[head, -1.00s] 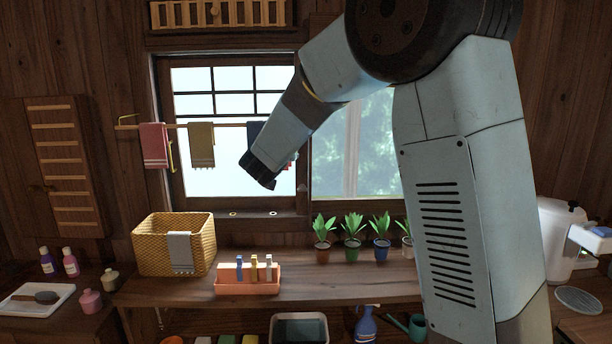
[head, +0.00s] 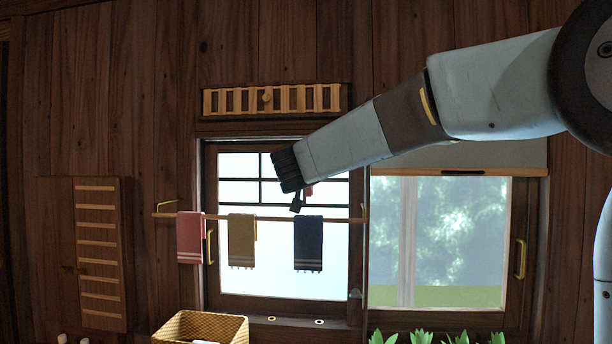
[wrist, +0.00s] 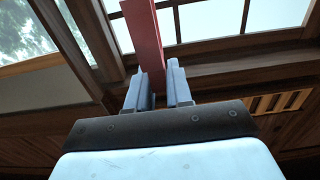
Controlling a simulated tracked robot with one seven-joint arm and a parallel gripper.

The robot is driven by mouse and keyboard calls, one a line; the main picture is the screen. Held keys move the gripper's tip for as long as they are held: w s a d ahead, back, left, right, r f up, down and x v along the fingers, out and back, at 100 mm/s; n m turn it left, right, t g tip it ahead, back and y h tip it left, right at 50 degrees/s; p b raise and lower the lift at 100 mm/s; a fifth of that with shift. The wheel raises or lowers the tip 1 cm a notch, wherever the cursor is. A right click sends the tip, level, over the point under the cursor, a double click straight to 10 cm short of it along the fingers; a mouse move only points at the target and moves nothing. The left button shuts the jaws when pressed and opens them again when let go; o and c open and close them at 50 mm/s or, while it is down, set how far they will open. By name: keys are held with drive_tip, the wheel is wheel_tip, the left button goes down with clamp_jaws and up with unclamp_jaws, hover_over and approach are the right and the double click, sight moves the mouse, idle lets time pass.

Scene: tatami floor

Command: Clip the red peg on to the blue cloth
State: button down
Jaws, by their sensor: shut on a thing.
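My gripper (head: 299,203) is in front of the left window, just above the rail, in the head view. In the wrist view my gripper (wrist: 158,88) is shut on the red peg (wrist: 144,35), which sticks out beyond the fingertips. In the head view only a small bit of the red peg (head: 309,191) shows beside the fingers. The blue cloth (head: 308,245) hangs over the wooden rail (head: 272,219), below my gripper. The peg appears apart from the cloth, though the depth between them is hard to tell. The cloth is not seen in the wrist view.
A pink cloth (head: 190,238) and an olive cloth (head: 242,242) hang on the same rail to the left. A slatted wooden rack (head: 272,99) is above the window. A wicker basket (head: 205,325) and plants (head: 420,338) stand below.

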drive_tip(key=shift+w+d, duration=0.15)
drive_tip(key=shift+w, duration=0.1)
drive_tip(key=shift+s+a+f, duration=0.1)
drive_tip(key=shift+a+f, duration=0.05)
drive_tip(key=shift+f, duration=0.6)
drive_tip(key=shift+a+f, duration=0.1)
drive_tip(key=shift+f, duration=1.15)
drive_tip(key=shift+s+f, duration=0.1)
drive_tip(key=shift+f, duration=0.1)
drive_tip(key=shift+f, duration=2.4)
idle(2.2)
drive_tip(key=c, duration=0.9)
unclamp_jaws()
drive_tip(key=shift+c, duration=0.2)
drive_tip(key=shift+o, duration=0.4)
